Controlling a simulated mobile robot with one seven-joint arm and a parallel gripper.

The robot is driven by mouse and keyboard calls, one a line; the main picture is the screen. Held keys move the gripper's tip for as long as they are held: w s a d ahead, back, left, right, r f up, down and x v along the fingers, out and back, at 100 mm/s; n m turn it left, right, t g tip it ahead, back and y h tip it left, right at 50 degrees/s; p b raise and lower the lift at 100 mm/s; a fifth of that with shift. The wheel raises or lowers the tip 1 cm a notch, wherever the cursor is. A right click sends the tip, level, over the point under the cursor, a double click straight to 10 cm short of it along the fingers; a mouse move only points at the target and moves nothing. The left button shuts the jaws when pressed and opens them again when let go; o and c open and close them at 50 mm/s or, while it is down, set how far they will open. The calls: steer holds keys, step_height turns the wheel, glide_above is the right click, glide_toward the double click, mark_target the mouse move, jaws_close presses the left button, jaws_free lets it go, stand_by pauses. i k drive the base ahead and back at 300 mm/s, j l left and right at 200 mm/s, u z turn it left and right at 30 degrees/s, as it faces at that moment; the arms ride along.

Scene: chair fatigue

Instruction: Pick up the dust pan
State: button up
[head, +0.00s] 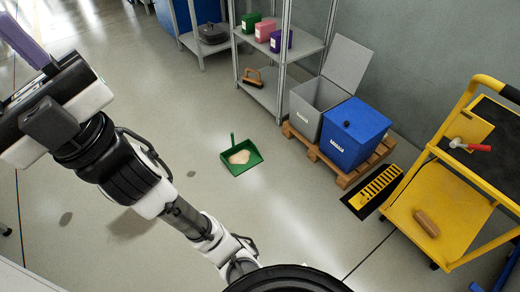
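The green dust pan (254,161) lies on the floor near the middle of the head view. Its short handle points up toward the back of the picture, and a pale beige heap lies in its tray. My gripper (38,100) is at the upper left, well apart from the dust pan, with the arm reaching up from the bottom middle. Its fingers cannot be made out clearly. A long purple piece (22,40) shows beside it at the left edge; I cannot tell whether it is held.
A wooden pallet (345,178) with a grey bin (306,105) and a blue bin (353,128) stands right of the dust pan. A metal shelf (312,44) with a brush (253,83) is behind. A yellow cart (440,205) is at right. Floor around the pan is clear.

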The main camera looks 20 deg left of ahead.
mark_target(245, 156)
steer(key=i+j+z, duration=0.15)
steer(key=j, duration=0.15)
steer(key=j+z, duration=0.15)
steer(key=j, duration=0.2)
steer(key=i+j+z, duration=0.1)
steer(key=j, duration=0.25)
steer(key=i+j+z, duration=0.1)
steer(key=j, duration=0.6)
steer(key=i+j, duration=0.15)
steer(key=j, duration=0.55)
steer(key=i+j+z, duration=0.15)
steer(key=j, duration=0.55)
steer(key=i+j, duration=0.1)
steer(key=j, duration=0.4)
steer(key=i+j, duration=0.1)
steer(key=j, duration=0.35)
steer(key=i+j, duration=0.1)
steer(key=i, duration=0.25)
